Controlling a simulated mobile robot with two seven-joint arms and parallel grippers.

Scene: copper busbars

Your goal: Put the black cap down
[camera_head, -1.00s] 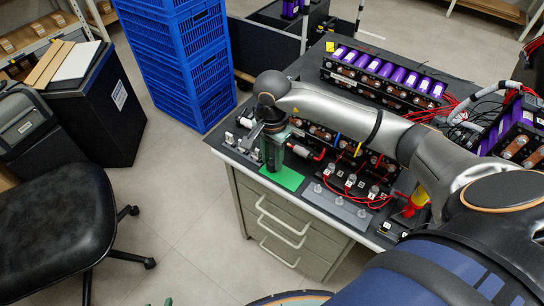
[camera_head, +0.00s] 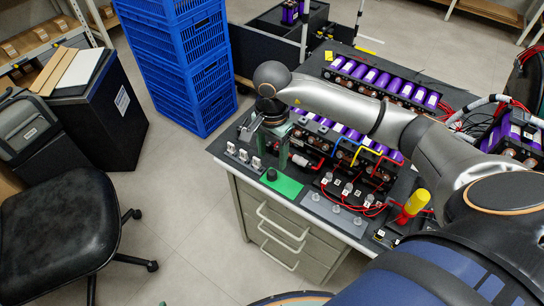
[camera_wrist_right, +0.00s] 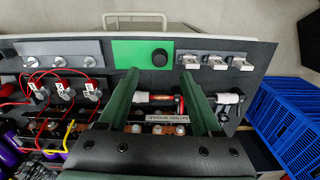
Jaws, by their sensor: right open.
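The black cap (camera_head: 271,174) stands on the green mat (camera_head: 288,186) near the left front of the table. In the right wrist view the cap (camera_wrist_right: 159,58) sits near the right edge of the green mat (camera_wrist_right: 130,52). My right gripper (camera_head: 277,160) is above and behind the mat. In the wrist view its two green fingers (camera_wrist_right: 160,80) are spread wide with nothing between them, and the cap is beyond their tips, apart from both. My left gripper is not in view.
Several grey-white clips (camera_head: 244,155) stand left of the mat. Numbered terminals with red wires (camera_head: 345,189) and a yellow-handled tool (camera_head: 416,202) are to the right. Purple battery cells (camera_head: 385,80) line the back. Blue crates (camera_head: 180,65) stand left of the table.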

